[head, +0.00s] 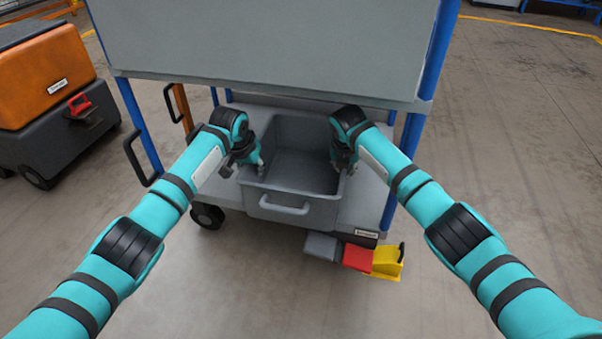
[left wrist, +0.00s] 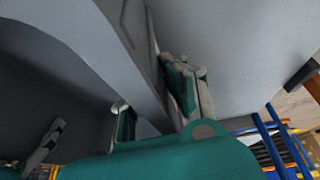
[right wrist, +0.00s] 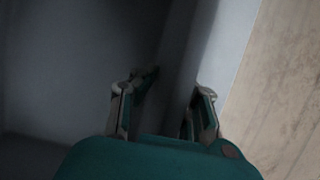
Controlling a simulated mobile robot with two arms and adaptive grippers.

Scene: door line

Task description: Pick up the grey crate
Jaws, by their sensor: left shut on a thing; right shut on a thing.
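The grey crate (head: 292,209) is an empty open box with a handle on its front, on the lower shelf (head: 364,205) of a cart. My left gripper (head: 251,170) is shut on the crate's left wall; in the left wrist view its fingers (left wrist: 155,110) straddle the grey wall (left wrist: 105,50). My right gripper (head: 343,165) is shut on the crate's right wall; in the right wrist view its fingers (right wrist: 160,95) sit on both sides of the wall (right wrist: 182,70). The crate looks level. I cannot tell whether its underside touches the shelf.
The cart's grey upper deck (head: 265,45) hangs over the back of the crate, with blue posts (head: 402,175) at the corners. Red and yellow wheel chocks (head: 372,260) lie at the front right. An orange and black machine (head: 50,95) stands at left. The floor in front is clear.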

